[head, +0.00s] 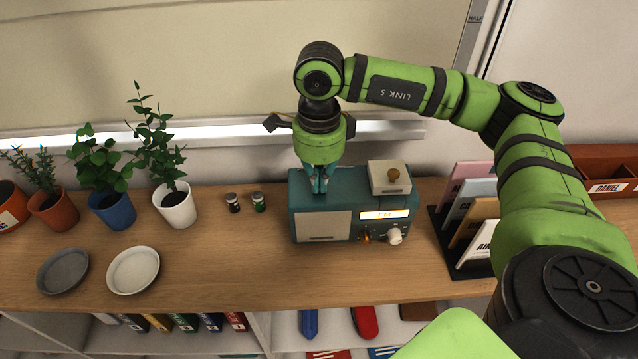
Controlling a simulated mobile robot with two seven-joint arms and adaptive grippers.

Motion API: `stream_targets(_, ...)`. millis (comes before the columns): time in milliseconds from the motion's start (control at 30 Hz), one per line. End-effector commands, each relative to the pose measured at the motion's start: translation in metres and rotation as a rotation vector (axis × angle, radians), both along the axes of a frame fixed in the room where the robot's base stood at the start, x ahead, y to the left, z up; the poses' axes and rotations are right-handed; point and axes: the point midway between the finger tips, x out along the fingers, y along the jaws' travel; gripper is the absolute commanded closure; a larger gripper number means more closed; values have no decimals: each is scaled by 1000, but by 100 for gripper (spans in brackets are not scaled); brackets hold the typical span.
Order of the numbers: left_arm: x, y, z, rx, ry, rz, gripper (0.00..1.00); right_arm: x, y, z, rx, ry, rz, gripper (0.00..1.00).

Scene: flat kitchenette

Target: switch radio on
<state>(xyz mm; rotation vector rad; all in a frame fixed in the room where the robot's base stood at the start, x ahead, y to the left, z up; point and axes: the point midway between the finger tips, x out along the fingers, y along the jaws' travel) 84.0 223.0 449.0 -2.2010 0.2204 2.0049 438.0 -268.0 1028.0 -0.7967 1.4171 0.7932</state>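The radio (322,225) is a teal box with a pale speaker front, standing on the wooden shelf top. Its display (385,214) glows a warm white. Below the display are a small orange-lit part (367,237) and a white knob (395,236). A pale box with a brown round knob (392,175) sits on the radio's top right. My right gripper (319,188) points down at the radio's top left, its fingers close together. Whether the fingertips touch the radio is unclear. My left gripper is out of view.
Potted plants (177,208) and two plates (132,270) stand to the left. Two small jars (258,202) are just left of the radio. A file rack (462,268) stands on the right, near my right arm. The wood between plates and radio is clear.

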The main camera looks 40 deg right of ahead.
Motion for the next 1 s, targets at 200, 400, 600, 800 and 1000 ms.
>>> stream_targets(200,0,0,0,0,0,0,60,-1,0,-2,0,6,0,100)
stream_targets(400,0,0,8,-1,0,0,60,-1,1,12,1,4,0,100)
stream_targets(600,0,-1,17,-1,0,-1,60,-1,0,29,0,4,0,100)
stream_targets(800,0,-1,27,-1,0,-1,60,-1,0,45,-1,3,0,100)
stream_targets(1000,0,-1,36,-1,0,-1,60,0,0,61,1,2,0,100)
